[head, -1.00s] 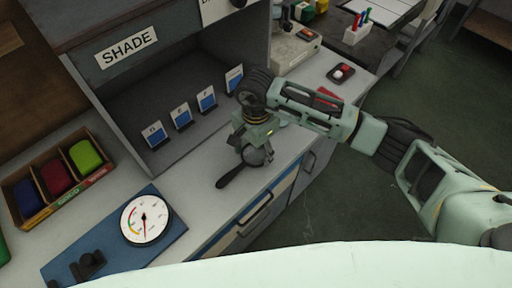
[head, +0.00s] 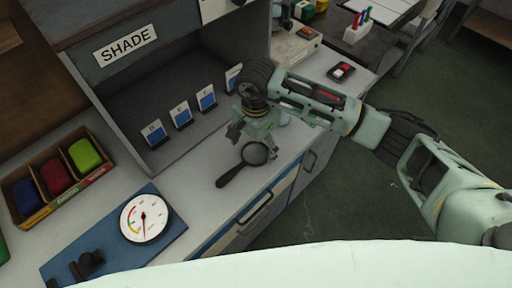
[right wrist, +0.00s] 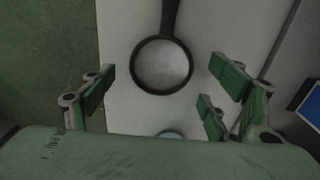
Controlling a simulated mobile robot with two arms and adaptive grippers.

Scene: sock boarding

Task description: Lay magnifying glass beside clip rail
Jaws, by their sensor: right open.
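The black-handled magnifying glass (head: 230,176) lies flat on the pale counter in front of the shade booth, its handle toward the lower left. Its round lens also shows in the right wrist view (right wrist: 162,66). My right gripper (head: 252,135) is open and empty just above the lens end. In the right wrist view its fingers (right wrist: 158,86) are spread apart, with the lens between and beyond them. I cannot pick out a clip rail for certain. My left gripper is not in view.
A blue board (head: 180,240) with a dial gauge (head: 145,218) and dark fittings lies left of the glass. A divided wooden box (head: 88,181) holds coloured items. Blue-and-white cards (head: 181,116) stand in the booth. The counter's front edge and drawers are close to the glass.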

